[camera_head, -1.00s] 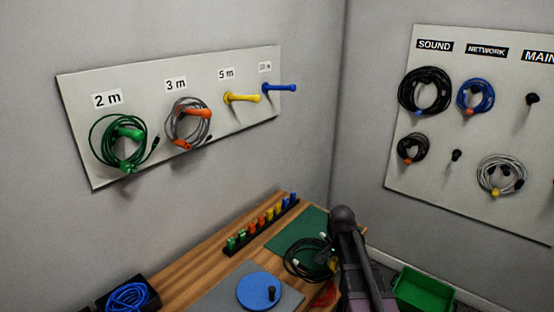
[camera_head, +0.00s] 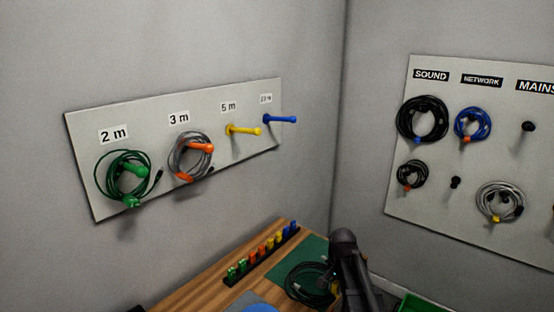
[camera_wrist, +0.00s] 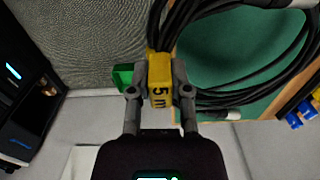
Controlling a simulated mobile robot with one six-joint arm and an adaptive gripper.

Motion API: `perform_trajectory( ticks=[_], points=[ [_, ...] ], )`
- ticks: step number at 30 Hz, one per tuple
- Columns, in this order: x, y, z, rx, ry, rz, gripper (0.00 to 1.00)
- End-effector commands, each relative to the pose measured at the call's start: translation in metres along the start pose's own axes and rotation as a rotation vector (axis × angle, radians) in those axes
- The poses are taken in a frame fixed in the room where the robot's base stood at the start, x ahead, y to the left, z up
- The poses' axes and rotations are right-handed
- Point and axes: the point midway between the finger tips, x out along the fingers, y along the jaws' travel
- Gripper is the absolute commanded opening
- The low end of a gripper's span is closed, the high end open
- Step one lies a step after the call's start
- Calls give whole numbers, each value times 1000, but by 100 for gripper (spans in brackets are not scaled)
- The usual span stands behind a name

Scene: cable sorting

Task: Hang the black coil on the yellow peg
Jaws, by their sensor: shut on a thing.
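The black coil (camera_head: 305,283) shows low in the head view beside my arm, over the green mat. In the wrist view, the black coil (camera_wrist: 245,97) has a yellow tag (camera_wrist: 160,88) marked 5 m. My gripper (camera_wrist: 160,82) is shut on this tag, with one finger on each side. In the head view my arm hides the gripper. The yellow peg (camera_head: 243,130) sticks out from the wall board under the 5 m label, bare and well above the coil.
On the same board, a green coil (camera_head: 122,175) and a grey coil (camera_head: 185,158) hang left of the yellow peg. A bare blue peg (camera_head: 280,119) is close on its right. A rack of coloured clips (camera_head: 262,253) stands on the wooden bench (camera_head: 200,290).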

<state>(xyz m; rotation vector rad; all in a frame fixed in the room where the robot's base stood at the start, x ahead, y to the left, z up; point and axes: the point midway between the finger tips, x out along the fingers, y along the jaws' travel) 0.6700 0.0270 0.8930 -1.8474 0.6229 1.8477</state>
Motion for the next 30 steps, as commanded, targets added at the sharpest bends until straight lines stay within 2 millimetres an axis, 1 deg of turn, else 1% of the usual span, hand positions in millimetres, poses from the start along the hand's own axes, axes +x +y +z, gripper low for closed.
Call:
perform_trajectory(
  ticks=[1, 3, 24, 30],
  points=[
    [-17, 0, 0, 0, 0, 0, 0],
    [-30, 0, 0, 0, 0, 0, 0],
    [-147, 0, 0, 0, 0, -1, 0],
    [-175, 0, 0, 0, 0, 0, 0]
  ],
)
